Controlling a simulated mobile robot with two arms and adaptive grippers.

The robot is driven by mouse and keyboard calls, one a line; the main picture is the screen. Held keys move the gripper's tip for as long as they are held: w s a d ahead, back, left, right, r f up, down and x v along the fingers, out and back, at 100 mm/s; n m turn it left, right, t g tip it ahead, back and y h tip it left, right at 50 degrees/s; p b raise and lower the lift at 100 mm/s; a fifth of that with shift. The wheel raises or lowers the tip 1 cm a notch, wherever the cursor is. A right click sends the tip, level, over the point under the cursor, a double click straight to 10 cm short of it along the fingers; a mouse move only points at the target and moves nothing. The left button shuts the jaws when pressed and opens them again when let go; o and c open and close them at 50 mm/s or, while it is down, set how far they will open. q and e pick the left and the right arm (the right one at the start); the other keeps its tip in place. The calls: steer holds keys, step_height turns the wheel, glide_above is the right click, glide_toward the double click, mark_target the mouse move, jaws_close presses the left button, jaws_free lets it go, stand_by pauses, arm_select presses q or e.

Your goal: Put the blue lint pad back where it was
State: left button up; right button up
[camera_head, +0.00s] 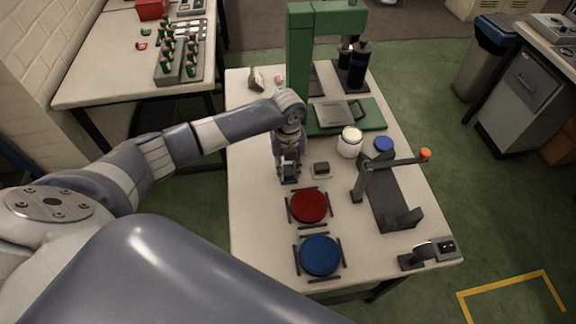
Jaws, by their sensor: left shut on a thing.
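My left gripper (289,174) points down over the table, left of the white jar. It is shut on a small, dark bluish thing (290,181) that looks like the blue lint pad. The fingers partly hide it, and I cannot tell whether it touches the table. Just right of the gripper, a small dark block (321,167) sits on a pale square holder (321,175). My right gripper is not in view.
A red disc (309,206) and a blue disc (320,256) lie between dark bars in front. A white jar (350,142), blue lid (384,144) and dark fixture with an orange knob (425,154) stand right. A green press (299,50) stands behind. The table's left side is clear.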

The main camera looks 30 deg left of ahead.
mark_target(288, 169)
arm_select(q)
steer(key=shift+f, duration=0.1)
steer(key=o, duration=0.9)
steer(key=shift+o, duration=0.2)
step_height(288, 169, up, 12)
steer(key=b, duration=0.1)
steer(key=shift+r, duration=0.2)
steer(key=shift+f, duration=0.1)
